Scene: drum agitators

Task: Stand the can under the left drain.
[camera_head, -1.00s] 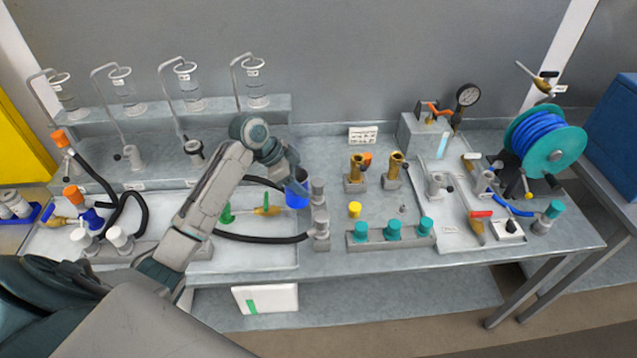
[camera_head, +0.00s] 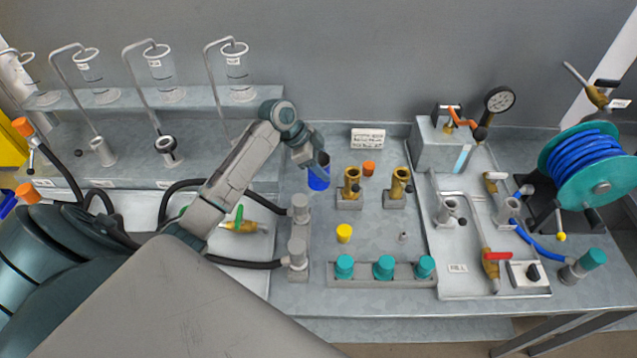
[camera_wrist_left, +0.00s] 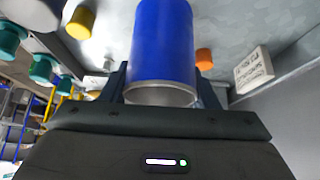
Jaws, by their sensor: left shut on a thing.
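The can is a blue cylinder with a metal rim (camera_wrist_left: 163,45), large in the left wrist view. In the head view the can (camera_head: 318,179) is partly hidden by the gripper. My left gripper (camera_head: 314,166) is shut on it and holds it left of the brass fittings. The gripper fingers (camera_wrist_left: 162,88) stand on both sides of the can in the left wrist view. I cannot tell for sure which fitting is the left drain; two brass upright fittings, one left (camera_head: 350,186) and one right (camera_head: 397,186), stand on grey blocks. My right gripper is not in view.
An orange cap (camera_head: 368,168) and a yellow cap (camera_head: 344,233) are near the brass fittings. A white sign (camera_head: 368,138) stands behind. Teal-capped posts (camera_head: 384,267) line the front. Grey hose couplings (camera_head: 298,253) stand at the left. Some bench surface between is bare.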

